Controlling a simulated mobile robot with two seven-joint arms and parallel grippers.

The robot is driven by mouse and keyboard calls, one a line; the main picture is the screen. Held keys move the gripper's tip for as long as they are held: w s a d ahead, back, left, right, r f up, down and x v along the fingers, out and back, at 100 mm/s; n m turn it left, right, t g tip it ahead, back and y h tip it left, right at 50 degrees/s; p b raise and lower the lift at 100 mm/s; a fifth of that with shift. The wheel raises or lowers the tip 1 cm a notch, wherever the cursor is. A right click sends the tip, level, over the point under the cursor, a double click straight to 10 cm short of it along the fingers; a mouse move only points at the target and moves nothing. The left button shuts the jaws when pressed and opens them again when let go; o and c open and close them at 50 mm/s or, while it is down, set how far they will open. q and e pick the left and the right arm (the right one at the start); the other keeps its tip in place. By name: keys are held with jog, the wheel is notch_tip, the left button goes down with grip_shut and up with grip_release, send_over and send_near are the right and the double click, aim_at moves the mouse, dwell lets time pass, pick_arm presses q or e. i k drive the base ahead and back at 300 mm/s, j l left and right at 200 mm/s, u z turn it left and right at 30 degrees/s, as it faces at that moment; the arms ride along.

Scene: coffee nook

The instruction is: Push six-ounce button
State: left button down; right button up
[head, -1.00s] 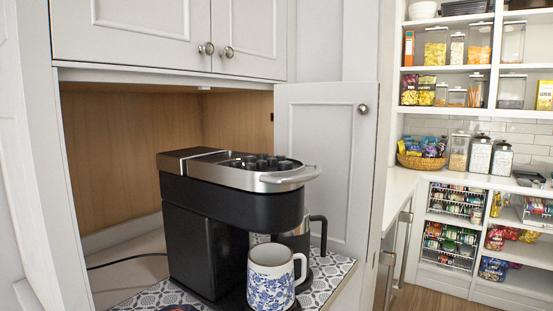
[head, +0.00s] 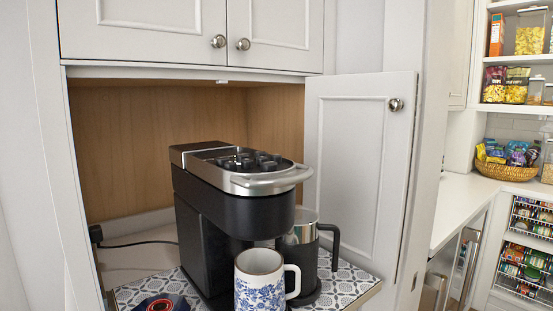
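A black and silver coffee maker (head: 235,205) stands in the cabinet nook. Several dark buttons (head: 250,160) sit in a cluster on its top, behind the silver handle (head: 275,181). I cannot read which one is the six-ounce button. A white mug with blue flowers (head: 260,285) stands at the front of the machine. A steel and black frother or jug (head: 304,235) is beside the machine on its right. Neither of my grippers shows in the head view.
The machine stands on a patterned tray or mat (head: 345,285). An open cabinet door (head: 360,170) is at its right. Closed upper cabinets (head: 190,35) hang above. A dark object (head: 163,303) lies at the front left. A pantry with a basket (head: 506,168) is at far right.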

aim_at(245, 164)
jog(key=l, duration=1.3)
jog(key=i, duration=0.05)
